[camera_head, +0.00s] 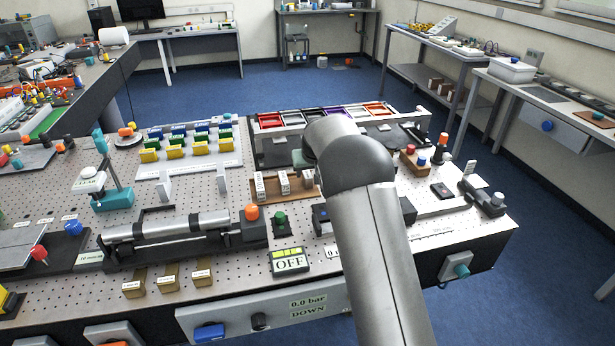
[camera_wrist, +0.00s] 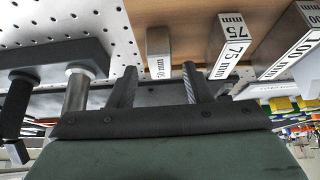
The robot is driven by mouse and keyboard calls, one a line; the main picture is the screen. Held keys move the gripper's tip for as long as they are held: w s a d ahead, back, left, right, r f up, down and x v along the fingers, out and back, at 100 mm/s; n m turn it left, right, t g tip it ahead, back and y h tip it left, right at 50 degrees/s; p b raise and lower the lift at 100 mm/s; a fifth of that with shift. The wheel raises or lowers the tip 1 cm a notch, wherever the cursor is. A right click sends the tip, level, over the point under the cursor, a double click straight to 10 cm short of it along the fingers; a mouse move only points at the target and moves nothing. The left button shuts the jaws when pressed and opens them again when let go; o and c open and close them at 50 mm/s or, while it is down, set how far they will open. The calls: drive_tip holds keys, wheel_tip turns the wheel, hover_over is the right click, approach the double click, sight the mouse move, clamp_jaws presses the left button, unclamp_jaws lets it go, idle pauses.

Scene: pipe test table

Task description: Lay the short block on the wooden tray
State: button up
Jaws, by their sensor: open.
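The short block (camera_wrist: 158,42), pale with a hard-to-read millimetre label, stands against the wooden tray (camera_wrist: 190,14) in the wrist view, near the tray's left edge there. Two longer blocks, the 75 mm block (camera_wrist: 229,40) and the 100 mm block (camera_wrist: 292,42), are to its right. In the head view, the wooden tray (camera_head: 276,199) is left of my arm, with pale labelled blocks upright at it.
Left of the tray is a horizontal metal pipe (camera_head: 168,227) in a black fixture. A green-capped knob (camera_head: 280,219) and a display reading OFF (camera_head: 290,261) are in front. Behind are colored bins (camera_head: 323,115) and a rack of colored blocks (camera_head: 187,151). Perforated board shows between them.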

drive_tip(key=b+v, duration=0.1)
drive_tip(key=v, duration=0.7)
drive_tip(key=shift+s+r, duration=0.25)
drive_tip(key=shift+r, duration=0.05)
drive_tip(key=s+d+f+g, duration=0.1)
drive_tip(key=s+d, duration=0.1)
drive_tip(key=s, duration=1.3)
drive_tip(key=s+d+f+m+g, duration=0.1)
drive_tip(key=s+d+g, duration=0.1)
drive_tip(key=s, duration=1.4)
drive_tip(key=s+d+f+g+h, duration=0.1)
drive_tip(key=s+d+f+g, duration=0.1)
drive_tip(key=s, duration=1.3)
drive_tip(key=shift+s+m, duration=0.25)
drive_tip(key=shift+m, duration=0.05)
